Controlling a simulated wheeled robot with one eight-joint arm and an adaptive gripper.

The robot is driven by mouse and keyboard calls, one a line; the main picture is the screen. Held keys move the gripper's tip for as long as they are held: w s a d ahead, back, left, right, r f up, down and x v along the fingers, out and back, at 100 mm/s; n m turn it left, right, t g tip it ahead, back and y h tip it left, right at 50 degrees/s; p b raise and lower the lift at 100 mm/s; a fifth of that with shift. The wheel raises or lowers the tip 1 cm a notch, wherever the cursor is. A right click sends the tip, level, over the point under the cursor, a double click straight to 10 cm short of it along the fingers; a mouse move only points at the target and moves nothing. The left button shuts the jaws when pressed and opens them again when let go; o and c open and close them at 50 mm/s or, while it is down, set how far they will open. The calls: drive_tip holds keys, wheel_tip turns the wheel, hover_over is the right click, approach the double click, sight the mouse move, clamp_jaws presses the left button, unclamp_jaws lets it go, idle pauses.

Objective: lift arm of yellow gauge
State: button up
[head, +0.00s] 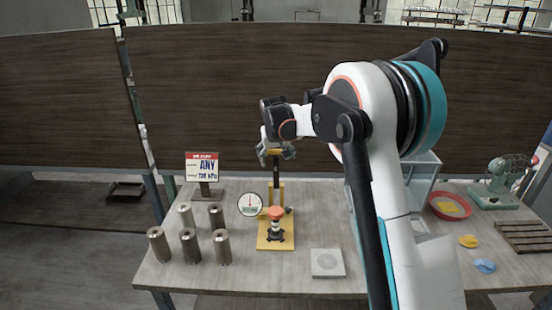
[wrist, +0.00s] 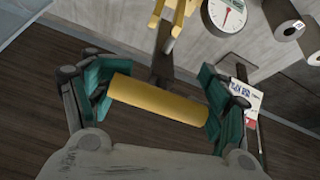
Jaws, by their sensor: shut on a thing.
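The yellow gauge stands on the table with a yellow base (head: 262,243), a yellow post and a round white dial (head: 250,204). The dial also shows at the top of the wrist view (wrist: 227,14). A dark lever arm (head: 277,175) runs up from the post to a yellow crossbar handle (wrist: 158,100). My gripper (head: 276,153) is at the top of this arm. Its teal-padded fingers are shut on the handle, one at each end of the bar. An orange-topped piece (head: 276,213) sits on the gauge's base, below my gripper.
Several metal cylinders (head: 190,246) stand on the table to the left. A sign (head: 202,167) stands behind them. A grey square plate (head: 327,263) lies right of the gauge. Farther right are a red bowl (head: 436,212), yellow and blue lumps, a slatted rack (head: 524,238) and a green fan (head: 497,190).

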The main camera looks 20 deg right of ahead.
drive_tip(key=shift+r, duration=0.1)
drive_tip(key=o, duration=1.5)
drive_tip(key=shift+o, duration=0.2)
drive_tip(key=v, duration=1.2)
